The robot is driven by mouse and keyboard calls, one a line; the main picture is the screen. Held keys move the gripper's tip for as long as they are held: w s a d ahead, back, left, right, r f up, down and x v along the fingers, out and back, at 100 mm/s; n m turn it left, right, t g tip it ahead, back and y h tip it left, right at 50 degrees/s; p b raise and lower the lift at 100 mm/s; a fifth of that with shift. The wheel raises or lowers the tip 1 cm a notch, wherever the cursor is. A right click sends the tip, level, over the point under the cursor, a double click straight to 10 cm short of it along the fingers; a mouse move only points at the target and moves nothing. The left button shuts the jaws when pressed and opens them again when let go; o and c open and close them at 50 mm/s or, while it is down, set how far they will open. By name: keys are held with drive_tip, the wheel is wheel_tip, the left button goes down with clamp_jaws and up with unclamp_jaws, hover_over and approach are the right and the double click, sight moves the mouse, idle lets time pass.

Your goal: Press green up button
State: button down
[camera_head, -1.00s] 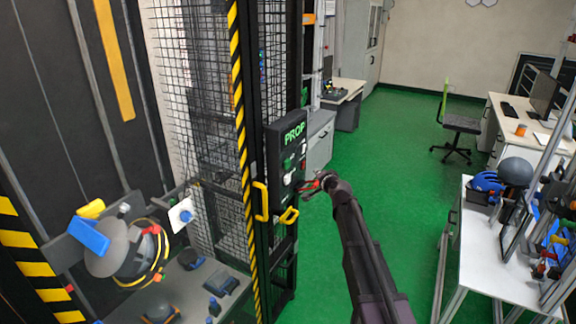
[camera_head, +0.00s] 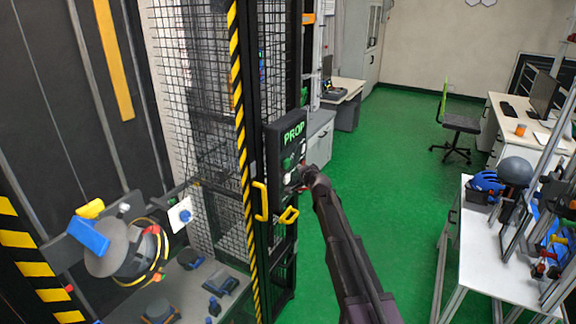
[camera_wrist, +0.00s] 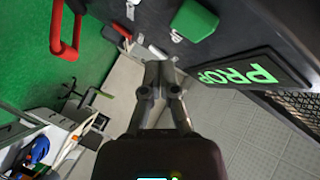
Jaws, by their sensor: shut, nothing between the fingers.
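The dark control box (camera_head: 286,150) with a green "PROP" sign (camera_head: 294,132) is mounted on the cage post. A green button (camera_head: 288,161) is on its face below the sign. In the wrist view the green button (camera_wrist: 194,20) is large, up and right of the fingertips, beside the sign (camera_wrist: 238,74). My gripper (camera_wrist: 158,70) is shut and empty, with its fingertips apart from the green button in that picture. In the head view my gripper (camera_head: 303,180) is at the box's lower right side, its tips partly hard to make out.
A red handle (camera_wrist: 67,28) and small white and red parts (camera_wrist: 130,10) show near the box in the wrist view. Yellow handles (camera_head: 261,201) are below the box by the mesh cage. A white table (camera_head: 490,255) stands at right.

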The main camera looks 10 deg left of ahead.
drive_tip(key=shift+w+a, duration=0.2)
drive_tip(key=shift+a, duration=0.3)
drive_tip(key=shift+w+a, duration=0.2)
drive_tip(key=shift+a, duration=0.3)
drive_tip(key=shift+a, duration=0.1)
idle(0.8)
drive_tip(key=shift+w+a, duration=0.1)
drive_tip(key=shift+a, duration=0.2)
drive_tip(key=shift+w+a, duration=0.15)
drive_tip(key=shift+a, duration=0.35)
idle(1.2)
drive_tip(key=shift+d, duration=0.15)
drive_tip(key=shift+s+d, duration=0.3)
drive_tip(key=shift+d, duration=0.45)
drive_tip(key=shift+d, duration=0.15)
drive_tip(key=shift+s+d, duration=0.3)
drive_tip(key=shift+d, duration=0.45)
drive_tip(key=shift+s+d, duration=0.25)
drive_tip(key=shift+d, duration=0.45)
drive_tip(key=shift+s+d, duration=0.3)
drive_tip(key=shift+d, duration=0.45)
